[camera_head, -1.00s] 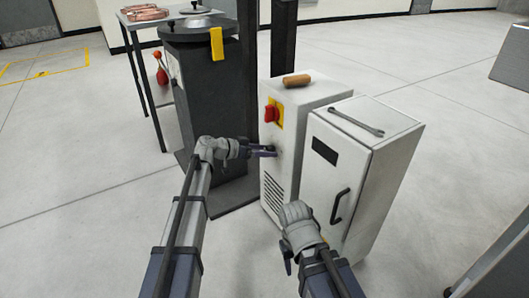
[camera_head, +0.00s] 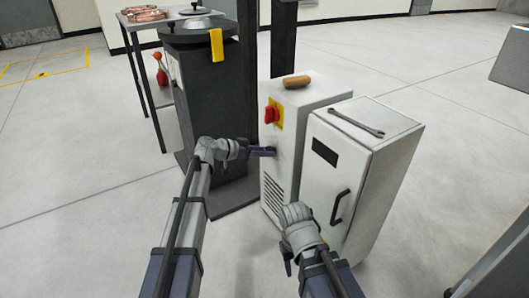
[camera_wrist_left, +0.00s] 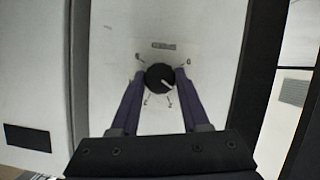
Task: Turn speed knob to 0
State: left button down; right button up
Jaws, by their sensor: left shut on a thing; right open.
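The speed knob (camera_wrist_left: 160,76) is a round black dial on the white cabinet's face, seen in the left wrist view. A pale pointer mark on it points to the lower right. Small printed marks surround it, with one like a 0 at the upper right; the others are too small to read surely. My left gripper (camera_head: 272,152) is at the cabinet's front in the head view. In the left wrist view its two purple fingers (camera_wrist_left: 160,80) are shut on the knob's left and right sides. My right gripper (camera_head: 288,262) is open and empty, low before the cabinets.
A red switch on a yellow plate (camera_head: 272,114) sits above the knob. A wooden cylinder (camera_head: 297,82) lies on the cabinet top. A wrench (camera_head: 356,123) lies on the adjoining cabinet (camera_head: 336,172), which has a black handle.

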pick_arm(q)
jog(key=shift+w, duration=0.1)
jog(key=shift+a+f+n+g+h+b, duration=0.1)
jog(key=shift+n+g+h+b, duration=0.5)
jog(key=shift+n, duration=0.6)
jog(key=shift+a+f+n+g+h+b, duration=0.1)
jog(key=shift+n+g+h+b, duration=0.5)
jog(key=shift+n, duration=0.6)
jog(key=shift+d+r, duration=0.1)
jog(key=shift+c, duration=1.9)
grip_release()
